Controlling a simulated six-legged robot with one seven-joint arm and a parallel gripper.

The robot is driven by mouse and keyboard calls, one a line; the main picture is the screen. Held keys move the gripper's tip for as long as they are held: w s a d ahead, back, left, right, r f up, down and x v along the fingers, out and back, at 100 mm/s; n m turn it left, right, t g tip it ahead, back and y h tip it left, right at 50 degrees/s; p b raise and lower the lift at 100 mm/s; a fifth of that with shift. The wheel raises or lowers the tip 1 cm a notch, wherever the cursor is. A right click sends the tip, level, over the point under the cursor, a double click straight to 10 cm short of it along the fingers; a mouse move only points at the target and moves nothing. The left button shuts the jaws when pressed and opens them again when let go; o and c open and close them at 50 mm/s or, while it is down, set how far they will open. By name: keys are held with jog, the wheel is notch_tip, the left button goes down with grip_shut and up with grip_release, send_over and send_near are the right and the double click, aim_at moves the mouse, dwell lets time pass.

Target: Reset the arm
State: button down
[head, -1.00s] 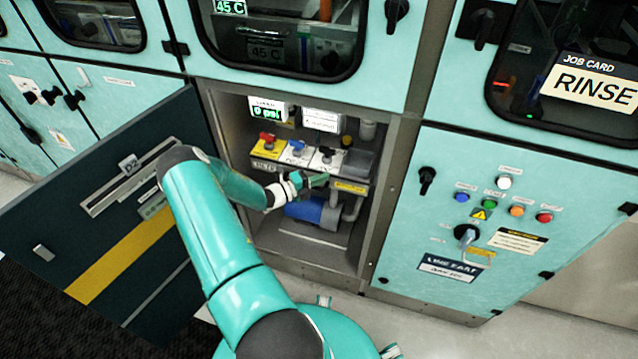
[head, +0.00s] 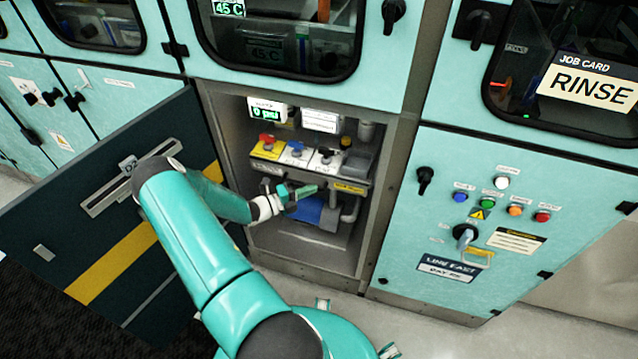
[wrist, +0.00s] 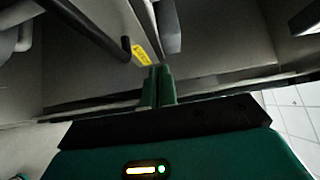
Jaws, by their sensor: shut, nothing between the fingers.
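My teal arm reaches up from the bottom of the head view and bends in front of the open dark door. The exact gap between the gripper and the fittings behind it cannot be told.
The dark door (head: 60,225) hangs open at left. A button panel (head: 500,210) is at right. Grey floor shows at lower right.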

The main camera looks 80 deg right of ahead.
jog(key=v, duration=0.7)
jog(key=shift+w+a, duration=0.1)
